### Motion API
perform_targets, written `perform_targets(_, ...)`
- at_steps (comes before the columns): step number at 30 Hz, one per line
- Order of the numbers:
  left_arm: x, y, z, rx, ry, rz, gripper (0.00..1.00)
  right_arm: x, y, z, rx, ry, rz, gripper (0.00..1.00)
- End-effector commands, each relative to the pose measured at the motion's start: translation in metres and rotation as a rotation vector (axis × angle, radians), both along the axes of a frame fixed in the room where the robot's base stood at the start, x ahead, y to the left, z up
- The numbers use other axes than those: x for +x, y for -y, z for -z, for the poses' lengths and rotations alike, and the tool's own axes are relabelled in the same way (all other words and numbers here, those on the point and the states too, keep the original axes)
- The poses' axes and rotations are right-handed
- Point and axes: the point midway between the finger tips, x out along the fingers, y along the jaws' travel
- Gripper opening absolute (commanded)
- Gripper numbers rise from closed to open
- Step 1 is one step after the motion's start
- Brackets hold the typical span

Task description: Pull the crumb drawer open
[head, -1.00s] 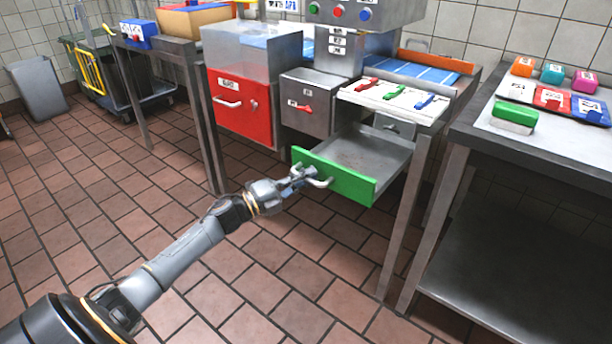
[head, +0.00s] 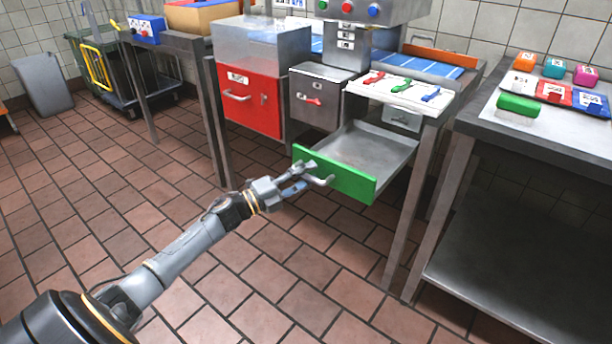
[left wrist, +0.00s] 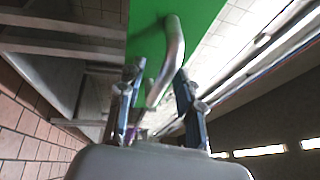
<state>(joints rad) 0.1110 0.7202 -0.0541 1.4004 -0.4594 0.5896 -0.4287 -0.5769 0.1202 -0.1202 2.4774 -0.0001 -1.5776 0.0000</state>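The crumb drawer is a shallow grey metal tray (head: 372,150) with a green front (head: 352,185). In the head view it stands pulled far out from under the table. Its silver handle (head: 322,181) is on the front's left part. My left gripper (head: 306,178) is at this handle. In the left wrist view the handle (left wrist: 172,55) runs from the green front (left wrist: 147,30) down between the two fingers of my left gripper (left wrist: 158,103). The fingers stand apart, with a gap beside the handle. My right gripper is not in view.
A red bin (head: 250,105) and a grey drawer box (head: 316,98) hang left of the crumb drawer. Table legs (head: 408,225) stand close on its right. A side table (head: 490,128) with several coloured blocks is further right. The tiled floor in front is clear.

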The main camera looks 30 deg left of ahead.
Motion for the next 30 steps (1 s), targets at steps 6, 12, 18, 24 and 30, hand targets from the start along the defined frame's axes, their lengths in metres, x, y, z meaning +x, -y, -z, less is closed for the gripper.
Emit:
perform_targets(6,-0.010,-0.005,0.003,0.000,-0.003,-0.001,0.36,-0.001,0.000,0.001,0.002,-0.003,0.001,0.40)
perform_targets(12,-0.043,-0.022,0.011,0.000,-0.005,-0.001,0.36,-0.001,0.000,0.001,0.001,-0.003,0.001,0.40)
perform_targets(18,-0.079,-0.041,0.017,0.001,-0.004,-0.001,0.36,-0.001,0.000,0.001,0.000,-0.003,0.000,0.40)
perform_targets(24,-0.100,-0.052,0.020,0.000,-0.001,0.000,0.36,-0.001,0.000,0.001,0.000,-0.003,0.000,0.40)
perform_targets(30,-0.105,-0.054,0.020,0.000,0.000,0.000,0.36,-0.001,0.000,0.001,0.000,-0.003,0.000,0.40)
